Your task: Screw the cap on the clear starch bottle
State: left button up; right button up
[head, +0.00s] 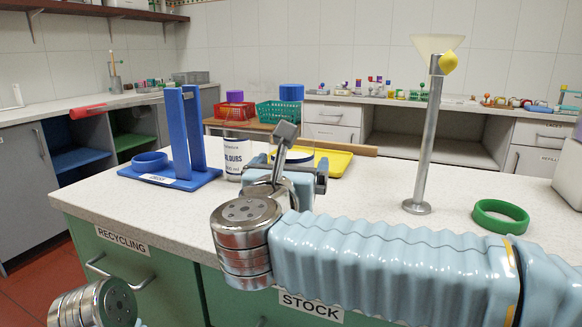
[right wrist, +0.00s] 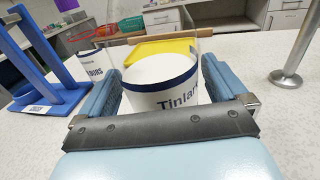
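A clear bottle with a white, dark-blue-banded label (right wrist: 160,88) stands on the counter; its label reads "Tinlar…", the rest hidden. In the head view a blue cap (head: 291,92) shows at its top; I cannot tell whether it is screwed tight. My right gripper (head: 288,172) is low at the bottle, with one finger on each side. In the right wrist view its fingers (right wrist: 161,75) close in on the label's sides, and the bottle fills the gap. My left gripper is out of view; only a piece of my left arm shows at bottom left.
A second clear bottle (head: 237,155) with a purple cap (head: 235,96) stands to the left. Beside it is a blue stand (head: 185,135). A yellow tray (head: 335,160) lies behind. A metal funnel stand (head: 425,150) and green ring (head: 501,214) are at right, with clear counter between.

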jog(key=shift+r, duration=0.1)
jog(key=s+a+b, duration=0.2)
jog(key=s, duration=0.9)
jog(key=shift+s+a+b, duration=0.2)
jog(key=shift+s+b, duration=0.1)
jog(key=shift+s, duration=0.1)
